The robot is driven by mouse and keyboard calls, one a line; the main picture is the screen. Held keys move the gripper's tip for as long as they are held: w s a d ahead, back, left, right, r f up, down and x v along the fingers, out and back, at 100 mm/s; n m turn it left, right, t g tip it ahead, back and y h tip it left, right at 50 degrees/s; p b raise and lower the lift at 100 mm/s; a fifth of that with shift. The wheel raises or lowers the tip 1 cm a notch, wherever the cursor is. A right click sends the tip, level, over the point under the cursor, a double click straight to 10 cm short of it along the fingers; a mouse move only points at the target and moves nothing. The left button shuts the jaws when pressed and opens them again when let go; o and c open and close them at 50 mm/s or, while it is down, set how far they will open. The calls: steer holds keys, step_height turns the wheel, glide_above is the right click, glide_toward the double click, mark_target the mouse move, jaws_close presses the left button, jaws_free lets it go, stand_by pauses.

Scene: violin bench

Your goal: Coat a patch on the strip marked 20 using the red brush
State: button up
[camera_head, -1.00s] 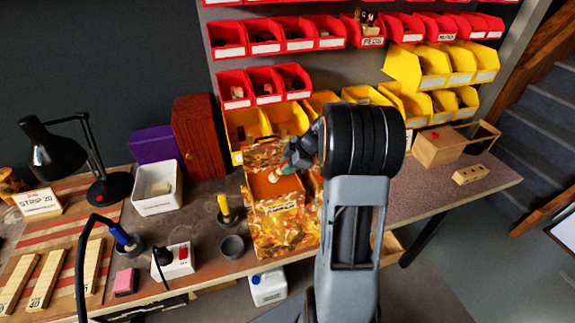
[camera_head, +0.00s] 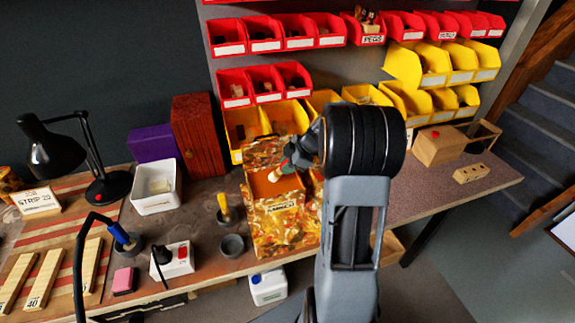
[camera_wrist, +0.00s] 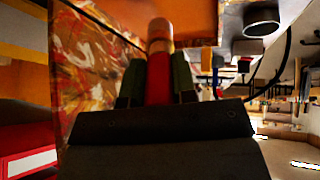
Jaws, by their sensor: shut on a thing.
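My gripper (camera_head: 288,160) is shut on the red brush (camera_wrist: 158,75). Its red handle sits between the dark fingers in the wrist view, with a pale end pointing away. In the head view, the brush's pale end (camera_head: 274,176) hangs at the orange recess of a paint-splattered box (camera_head: 258,222); I cannot tell whether it touches. Several pale wooden strips (camera_head: 45,277) lie on a striped cloth at the left, far from my gripper. One reads 40; the other numbers are unclear. A card marked STRIP 20 (camera_head: 37,202) stands behind them.
A blue-handled brush (camera_head: 122,236) and a yellow-handled brush (camera_head: 224,206) stand in dark pots between strips and box. A black lamp (camera_head: 55,155), white tub (camera_head: 155,200), grey cup (camera_head: 232,246) and white switch box (camera_head: 180,259) are nearby. Red and yellow bins line the back.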

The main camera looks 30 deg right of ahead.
steer(key=shift+f+b, duration=0.4)
steer(key=shift+b, duration=0.15)
stand_by(0.4)
steer(key=shift+s+f+b, duration=0.1)
steer(key=shift+f+b, duration=0.1)
steer(key=shift+b, duration=0.5)
stand_by(2.2)
steer(key=shift+r+p, duration=1.15)
steer(key=shift+r, duration=2.5)
